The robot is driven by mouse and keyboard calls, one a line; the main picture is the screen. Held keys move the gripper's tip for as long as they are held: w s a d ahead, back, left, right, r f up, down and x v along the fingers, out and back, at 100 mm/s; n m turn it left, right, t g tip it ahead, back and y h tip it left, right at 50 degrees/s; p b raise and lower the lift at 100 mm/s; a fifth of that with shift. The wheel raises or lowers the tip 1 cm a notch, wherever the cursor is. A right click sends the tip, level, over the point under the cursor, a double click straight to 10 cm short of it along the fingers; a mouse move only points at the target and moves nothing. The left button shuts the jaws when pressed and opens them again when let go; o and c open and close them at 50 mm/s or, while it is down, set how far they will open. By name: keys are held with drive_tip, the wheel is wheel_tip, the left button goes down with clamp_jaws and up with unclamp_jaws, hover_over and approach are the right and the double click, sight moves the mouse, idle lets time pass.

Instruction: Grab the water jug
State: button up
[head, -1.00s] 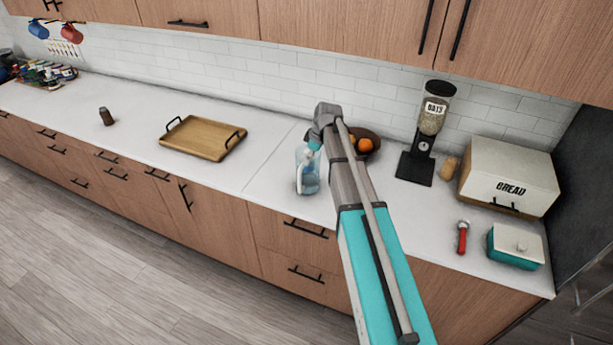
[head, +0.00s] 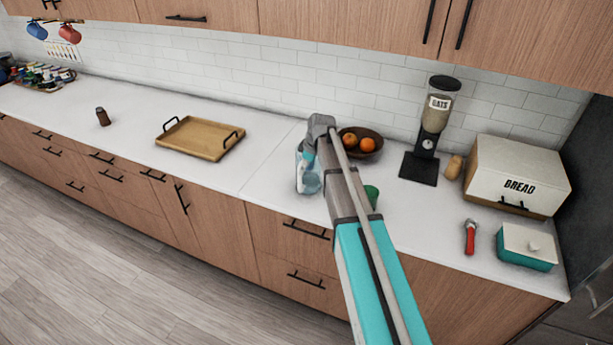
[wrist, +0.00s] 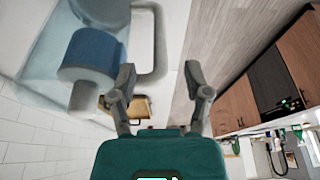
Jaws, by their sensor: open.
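The water jug (head: 308,180) is clear with a blue part inside. It stands on the white counter, partly hidden behind my arm in the head view. In the wrist view the jug (wrist: 95,50) is close at the upper left, with its pale handle (wrist: 161,45) between the lines of my two fingers. My gripper (wrist: 158,78) is open and empty, its fingers apart near the handle. In the head view the gripper is at the jug, but its fingers are mostly hidden. I cannot tell whether they touch it.
A green cup (head: 371,195) stands close to the right of my arm. A fruit bowl (head: 372,150), oats dispenser (head: 428,135) and bread box (head: 515,170) stand further right. A wooden tray (head: 200,140) lies left. Counter between tray and jug is clear.

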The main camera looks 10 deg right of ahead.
idle(0.4)
drive_tip(key=b, duration=0.5)
hover_over(301, 191)
drive_tip(key=f, duration=0.5)
drive_tip(key=shift+w+f, duration=0.2)
drive_tip(key=shift+w, duration=0.05)
clamp_jaws()
idle(0.3)
